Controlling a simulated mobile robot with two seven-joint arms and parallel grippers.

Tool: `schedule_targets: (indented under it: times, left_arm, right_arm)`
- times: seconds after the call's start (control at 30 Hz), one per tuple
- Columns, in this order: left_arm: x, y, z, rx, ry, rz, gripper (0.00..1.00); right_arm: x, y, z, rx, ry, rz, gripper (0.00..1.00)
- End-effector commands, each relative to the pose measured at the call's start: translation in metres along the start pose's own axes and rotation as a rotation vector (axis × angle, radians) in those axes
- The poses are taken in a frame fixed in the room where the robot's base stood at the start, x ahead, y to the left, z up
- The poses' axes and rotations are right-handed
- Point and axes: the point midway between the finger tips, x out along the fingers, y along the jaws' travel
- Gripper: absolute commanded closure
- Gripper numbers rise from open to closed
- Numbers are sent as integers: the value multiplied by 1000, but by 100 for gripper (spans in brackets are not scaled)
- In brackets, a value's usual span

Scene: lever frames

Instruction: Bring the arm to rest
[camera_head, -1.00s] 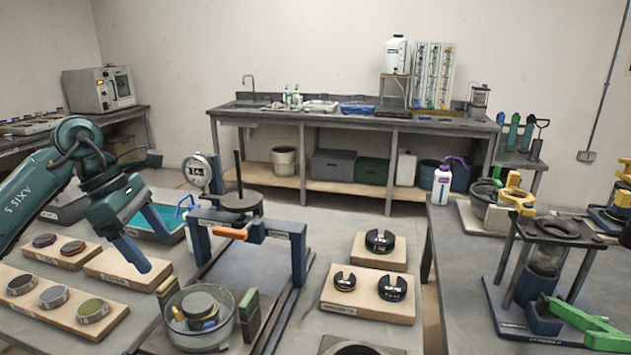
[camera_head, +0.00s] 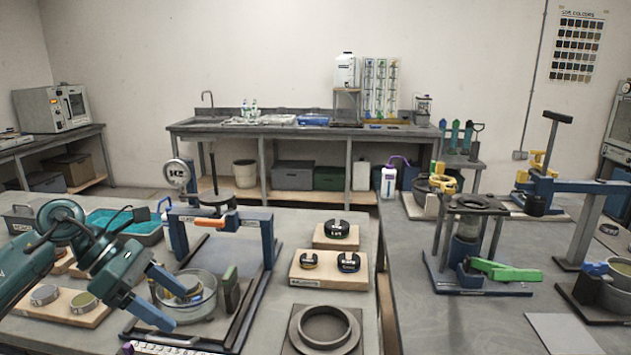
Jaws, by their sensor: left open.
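My left arm, teal and grey, comes in from the left edge. Its gripper (camera_head: 166,300) points down and to the right with its two blue fingers apart and nothing visible between them. In the picture it overlaps the left side of a glass bowl (camera_head: 205,306) that holds weights; I cannot tell how high it is above the bench or whether it touches anything. My right arm and gripper are not in view.
A blue frame (camera_head: 268,240) with an orange-handled lever stands behind the bowl. Slotted weights sit on wooden blocks (camera_head: 318,275) to its right, with a grey ring (camera_head: 325,328) in front. The right-hand bench (camera_head: 400,300) has bare room at its near left.

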Motion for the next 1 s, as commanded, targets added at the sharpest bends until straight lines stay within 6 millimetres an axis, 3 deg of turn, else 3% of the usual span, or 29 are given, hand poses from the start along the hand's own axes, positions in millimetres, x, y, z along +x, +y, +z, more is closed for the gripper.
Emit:
schedule_targets:
  times: [0.03, 0.2, 0.3, 0.4, 0.47, 0.57, 0.67, 0.77, 0.8, 0.9, 1.0]
  left_arm:
    - [27, -11, 11, -44, -98, -55, 24]
    - [91, -48, 59, -326, -510, -239, 24]
    - [110, -63, 80, -609, -775, -361, 24]
    - [121, -66, 84, -955, -1015, -472, 24]
    - [127, -63, 76, -1189, -1144, -531, 24]
    - [141, -58, 45, -1612, -1330, -605, 24]
    - [164, -63, -4, -2071, -1475, -650, 24]
    - [195, -84, -60, -2531, -1567, -654, 24]
    - [206, -96, -79, 2609, 1538, 626, 24]
    - [229, -127, -116, 2449, 1307, 498, 24]
    - [243, -150, -136, 2343, 1169, 423, 24]
  right_arm:
    - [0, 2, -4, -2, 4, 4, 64]
    - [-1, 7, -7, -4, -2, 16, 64]
    - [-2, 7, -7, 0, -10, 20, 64]
    - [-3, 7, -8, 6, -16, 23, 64]
    - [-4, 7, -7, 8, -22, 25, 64]
    - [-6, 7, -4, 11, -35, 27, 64]
    - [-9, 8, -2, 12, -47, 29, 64]
    - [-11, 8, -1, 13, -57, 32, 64]
    - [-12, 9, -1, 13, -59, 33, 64]
    - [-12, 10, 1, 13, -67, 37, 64]
    - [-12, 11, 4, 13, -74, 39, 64]
